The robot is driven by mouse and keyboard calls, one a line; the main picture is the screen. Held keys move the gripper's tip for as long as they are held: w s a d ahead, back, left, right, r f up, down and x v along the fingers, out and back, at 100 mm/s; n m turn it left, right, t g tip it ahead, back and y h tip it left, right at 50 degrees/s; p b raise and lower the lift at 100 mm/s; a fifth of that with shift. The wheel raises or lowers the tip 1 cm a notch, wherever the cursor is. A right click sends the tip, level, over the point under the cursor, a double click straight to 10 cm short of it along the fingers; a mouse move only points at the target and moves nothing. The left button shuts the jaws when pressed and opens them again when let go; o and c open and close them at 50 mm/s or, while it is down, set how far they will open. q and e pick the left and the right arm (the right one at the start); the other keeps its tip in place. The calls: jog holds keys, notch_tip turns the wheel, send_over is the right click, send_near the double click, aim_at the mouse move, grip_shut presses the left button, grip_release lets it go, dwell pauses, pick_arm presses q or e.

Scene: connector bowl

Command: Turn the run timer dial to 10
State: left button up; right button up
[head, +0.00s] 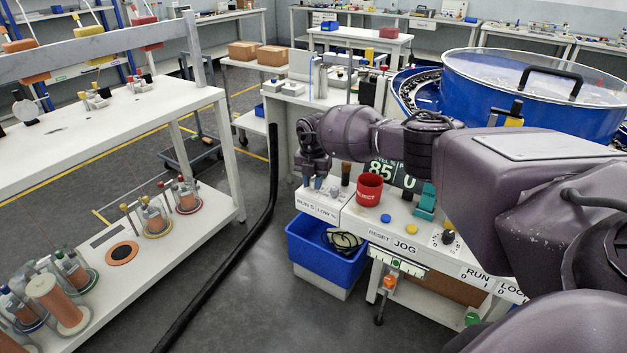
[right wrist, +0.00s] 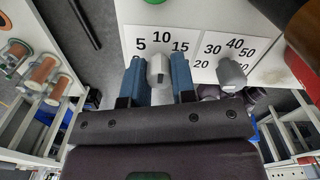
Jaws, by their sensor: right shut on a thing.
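The run timer dial (right wrist: 158,68) is a light grey knob on a white plate printed 5, 10 and 15. In the right wrist view it sits just below the 10, between the two blue fingers of my right gripper (right wrist: 158,80), which is shut on it. I cannot clearly tell which number the dial points to. In the head view my right gripper (head: 314,182) reaches down over the panel corner above the RUN S label (head: 305,205), and the dial is mostly hidden there. My left gripper is not in view.
A second grey dial (right wrist: 230,74), with 20 to 50 around it, stands close to the right of the gripper. A red REJECT cup (head: 369,189), a blue button (head: 385,218) and a blue bin (head: 325,250) are nearby.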

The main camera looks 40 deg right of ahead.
aim_at(313, 179)
jog(key=shift+r, duration=0.1)
jog(key=o, duration=0.9)
jog(key=shift+r, duration=0.35)
notch_tip(313, 179, up, 10)
jog(key=shift+p, duration=0.8)
